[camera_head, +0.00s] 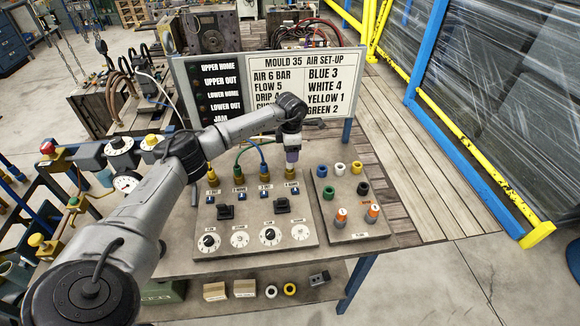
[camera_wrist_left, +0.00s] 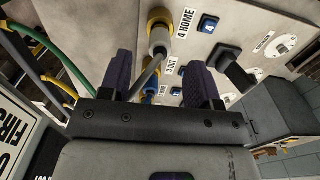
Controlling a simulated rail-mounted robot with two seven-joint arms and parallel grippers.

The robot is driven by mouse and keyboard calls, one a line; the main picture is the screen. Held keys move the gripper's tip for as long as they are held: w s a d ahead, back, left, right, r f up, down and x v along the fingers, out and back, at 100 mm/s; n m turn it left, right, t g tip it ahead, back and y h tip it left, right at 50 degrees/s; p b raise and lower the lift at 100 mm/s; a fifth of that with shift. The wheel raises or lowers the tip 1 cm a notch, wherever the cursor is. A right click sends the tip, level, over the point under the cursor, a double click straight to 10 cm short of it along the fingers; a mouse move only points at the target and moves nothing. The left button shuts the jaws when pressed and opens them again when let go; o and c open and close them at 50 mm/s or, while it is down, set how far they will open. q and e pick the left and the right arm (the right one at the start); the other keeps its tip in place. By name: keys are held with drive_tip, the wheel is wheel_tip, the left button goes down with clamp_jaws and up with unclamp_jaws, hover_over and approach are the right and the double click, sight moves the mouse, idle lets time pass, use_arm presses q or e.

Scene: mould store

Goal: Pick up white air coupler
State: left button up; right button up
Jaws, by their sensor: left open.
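A white coupler (camera_wrist_left: 160,38) with a yellow ring sits at the port labelled 4 HOME in the left wrist view; a grey hose runs from it toward my gripper. In the head view my gripper hides most of this port, and its brass base (camera_head: 292,174) shows below. My left gripper (camera_head: 292,155) points down over this port. In the wrist view its two dark purple fingers (camera_wrist_left: 160,75) are apart, with the coupler beyond the tips, roughly in line with the gap. I see no grip on it. A white ring-shaped piece (camera_head: 339,169) also stands on the right-hand board.
Yellow, green and blue hoses (camera_head: 262,152) run to the neighbouring ports. The panel (camera_head: 254,222) carries switches and dials. The right-hand board (camera_head: 350,212) holds coloured rings and two orange-topped pieces (camera_head: 341,216). The set-up sign (camera_head: 303,85) stands behind my gripper. Wooden boards at right are clear.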

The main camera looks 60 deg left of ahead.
sight(290, 165)
use_arm(q)
drive_tip(key=shift+s+f, duration=0.15)
drive_tip(key=shift+f, duration=3.1)
drive_tip(key=c, duration=1)
drive_tip(key=shift+r, duration=0.15)
